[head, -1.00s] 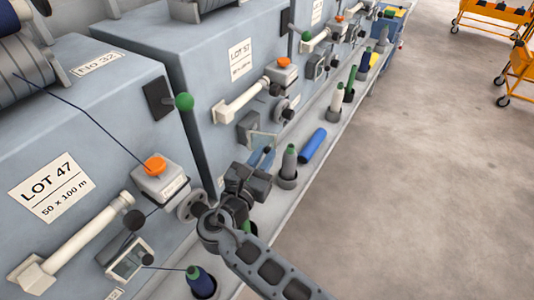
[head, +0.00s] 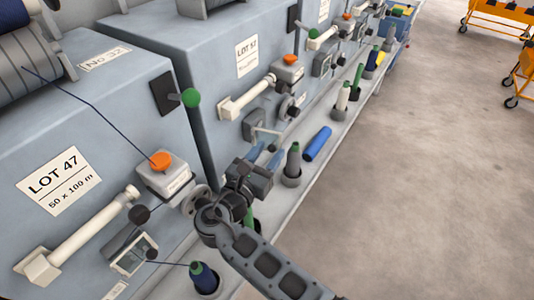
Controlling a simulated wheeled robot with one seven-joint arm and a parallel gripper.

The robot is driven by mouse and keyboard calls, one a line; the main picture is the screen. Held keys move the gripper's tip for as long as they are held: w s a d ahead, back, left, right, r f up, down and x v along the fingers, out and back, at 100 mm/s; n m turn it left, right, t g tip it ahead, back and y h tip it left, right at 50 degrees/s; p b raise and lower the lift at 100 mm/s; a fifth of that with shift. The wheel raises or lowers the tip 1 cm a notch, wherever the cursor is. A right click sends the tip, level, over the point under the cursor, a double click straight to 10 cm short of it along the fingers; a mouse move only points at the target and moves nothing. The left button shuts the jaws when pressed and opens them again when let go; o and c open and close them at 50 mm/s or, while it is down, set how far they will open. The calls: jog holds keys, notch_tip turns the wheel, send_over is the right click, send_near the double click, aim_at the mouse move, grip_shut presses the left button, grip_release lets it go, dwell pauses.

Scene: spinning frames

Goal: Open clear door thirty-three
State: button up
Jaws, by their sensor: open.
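The second machine, marked LOT 57 (head: 247,57), has a small dark box (head: 253,124) low on its front. A clear door (head: 264,133) with a pale frame stands out from this box, swung away from it and seen nearly edge-on. I cannot read the number thirty-three on this machine. My gripper (head: 265,155) is open and empty, its two bluish fingers just below and in front of the clear door. I cannot tell whether a finger touches the door. My wrist hides part of the machine's lower front.
The near machine, No 32 (head: 104,59), has its own clear door (head: 134,254) at lower left. A ledge below holds a grey-green bobbin (head: 293,160), a lying blue bobbin (head: 317,143) and a dark blue bobbin (head: 203,277). Open floor (head: 420,200) lies right; orange carts stand beyond.

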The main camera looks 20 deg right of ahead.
jog(key=v, duration=0.7)
jog(key=shift+s+a, duration=0.25)
dwell(0.5)
